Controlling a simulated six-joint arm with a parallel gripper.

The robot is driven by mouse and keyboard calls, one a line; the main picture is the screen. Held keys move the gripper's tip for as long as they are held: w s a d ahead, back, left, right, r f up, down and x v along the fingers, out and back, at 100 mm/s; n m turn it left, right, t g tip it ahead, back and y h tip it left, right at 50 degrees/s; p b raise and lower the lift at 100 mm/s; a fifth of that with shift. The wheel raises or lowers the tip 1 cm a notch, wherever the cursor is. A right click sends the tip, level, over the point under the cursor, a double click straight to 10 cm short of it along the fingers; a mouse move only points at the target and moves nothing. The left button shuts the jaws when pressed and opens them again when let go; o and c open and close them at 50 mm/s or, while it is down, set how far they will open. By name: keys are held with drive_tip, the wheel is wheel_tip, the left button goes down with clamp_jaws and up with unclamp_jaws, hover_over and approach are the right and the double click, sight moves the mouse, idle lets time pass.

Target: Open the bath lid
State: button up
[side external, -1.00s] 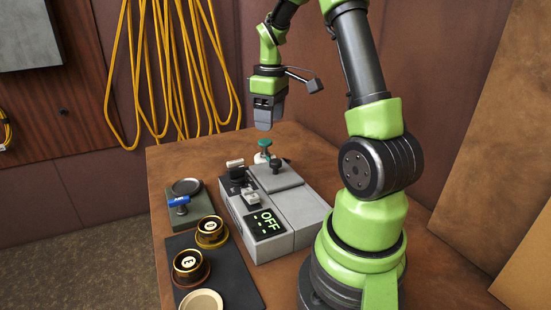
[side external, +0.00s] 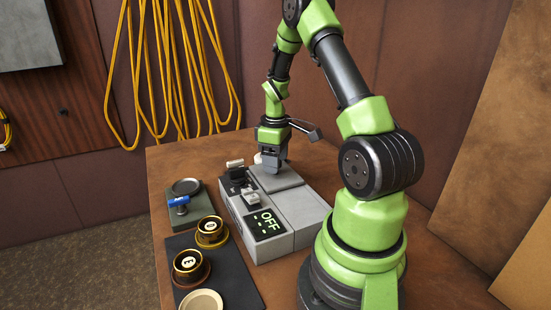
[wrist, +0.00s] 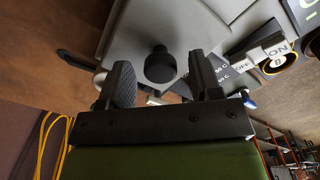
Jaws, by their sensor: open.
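The bath lid (side external: 283,181) is a flat grey cover lying closed on top of the grey bath unit (side external: 294,211). In the wrist view its pale surface (wrist: 185,25) carries a round black knob (wrist: 160,66). My gripper (side external: 273,169) is low over the back part of the lid and points down. In the wrist view its two dark fingers are apart, one on each side of the knob, with gaps visible. In the side view the gripper hides the knob.
The table right of the lid is clear.

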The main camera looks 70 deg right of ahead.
drive_tip(key=shift+c, duration=0.2)
clamp_jaws()
drive_tip(key=s+a, duration=0.7)
drive_tip(key=shift+s+a, duration=0.2)
drive_tip(key=shift+a, duration=0.05)
drive_tip(key=shift+o, duration=0.2)
unclamp_jaws()
drive_tip(key=shift+r, duration=0.1)
wheel_tip(320, 180, up, 10)
